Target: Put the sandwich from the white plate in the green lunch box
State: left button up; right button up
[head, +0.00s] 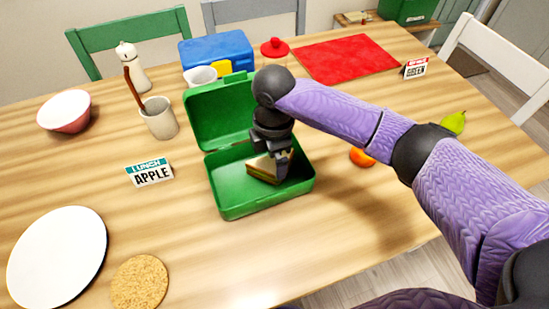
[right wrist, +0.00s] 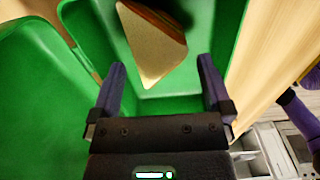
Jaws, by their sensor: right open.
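The green lunch box (head: 233,199) stands open on the table, with its lid (head: 220,112) raised at the back. The sandwich (head: 262,168) lies inside the box; it also shows in the right wrist view (right wrist: 152,45) as a triangular wedge. My right gripper (head: 280,170) is inside the box over the sandwich, partly hiding it. In the right wrist view its two fingers (right wrist: 162,85) are wide apart, with the sandwich beyond their tips and nothing gripped. The white plate (head: 57,258) at the lower left is empty. My left gripper is not in view.
A cork coaster (head: 139,282) and a "LUNCH APPLE" sign (head: 150,173) are left of the box. A cup (head: 160,118), a blue box (head: 216,55) and a red mat (head: 346,58) are behind. An orange fruit (head: 361,157) and a pear (head: 453,123) lie near my right arm.

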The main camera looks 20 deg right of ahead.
aim_at(274, 164)
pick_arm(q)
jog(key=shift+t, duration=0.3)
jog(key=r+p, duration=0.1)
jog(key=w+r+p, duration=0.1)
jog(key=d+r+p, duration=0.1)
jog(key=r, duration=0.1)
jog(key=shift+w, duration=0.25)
pick_arm(e)
notch_tip(274, 164, up, 9)
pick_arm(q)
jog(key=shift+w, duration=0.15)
pick_arm(e)
jog(key=shift+f, duration=0.1)
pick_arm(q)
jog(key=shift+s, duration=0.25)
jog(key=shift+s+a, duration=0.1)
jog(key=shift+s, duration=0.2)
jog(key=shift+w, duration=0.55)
